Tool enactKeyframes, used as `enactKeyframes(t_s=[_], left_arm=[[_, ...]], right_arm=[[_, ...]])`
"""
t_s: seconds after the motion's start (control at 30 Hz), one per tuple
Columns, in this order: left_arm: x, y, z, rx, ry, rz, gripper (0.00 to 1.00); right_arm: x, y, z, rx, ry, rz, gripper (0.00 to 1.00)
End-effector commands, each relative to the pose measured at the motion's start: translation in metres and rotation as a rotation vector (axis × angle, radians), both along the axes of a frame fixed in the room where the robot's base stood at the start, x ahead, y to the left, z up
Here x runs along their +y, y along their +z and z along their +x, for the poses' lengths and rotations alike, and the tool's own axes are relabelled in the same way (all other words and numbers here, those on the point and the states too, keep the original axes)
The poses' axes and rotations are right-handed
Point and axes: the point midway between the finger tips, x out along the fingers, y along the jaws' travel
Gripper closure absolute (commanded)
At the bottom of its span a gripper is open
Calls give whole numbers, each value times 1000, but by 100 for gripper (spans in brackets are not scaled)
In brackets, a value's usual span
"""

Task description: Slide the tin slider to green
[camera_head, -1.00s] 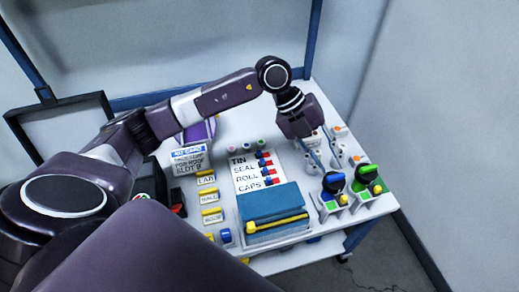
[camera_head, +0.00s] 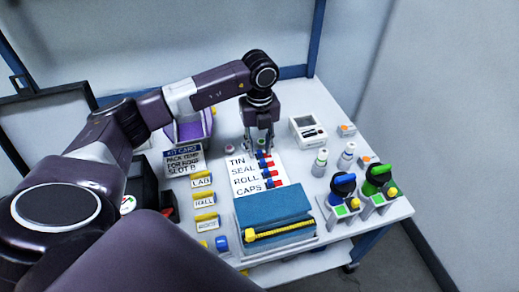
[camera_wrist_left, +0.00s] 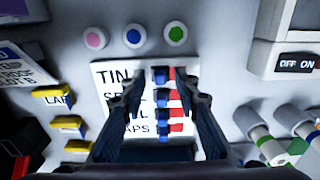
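A white board (camera_head: 243,166) carries the printed rows TIN, SEAL, ROLL and CAPS, each with a small slider at its right. The tin slider (camera_wrist_left: 162,75) is the top one in the left wrist view, a blue knob with red showing on its right. No green shows on its row. My left gripper (camera_head: 261,145) points down over the top of the board. In the left wrist view its two fingers (camera_wrist_left: 162,92) are apart, with the slider column visible between them and nothing held. Contact with the tin slider cannot be told. My right gripper is out of view.
Pink, blue and green buttons (camera_wrist_left: 134,36) lie beyond the board. A teal box (camera_head: 270,211) sits in front of it. White bottles (camera_head: 320,162), a white device (camera_head: 308,130) and dispensers with blue and green tops (camera_head: 343,184) stand right. Labelled yellow-topped blocks (camera_head: 204,200) stand left.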

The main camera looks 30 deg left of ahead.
Motion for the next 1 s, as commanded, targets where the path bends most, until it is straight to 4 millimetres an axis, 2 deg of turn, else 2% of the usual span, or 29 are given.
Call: enactKeyframes(t_s=[0.33, 0.6, 1.0], left_arm=[[0, -5, 0, -1, -1, -1, 72], [0, -5, 0, 0, -1, -1, 100], [-2, -4, 2, -1, -2, -2, 100]], right_arm=[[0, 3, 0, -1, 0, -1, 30], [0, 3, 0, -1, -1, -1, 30], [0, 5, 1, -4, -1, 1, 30]])
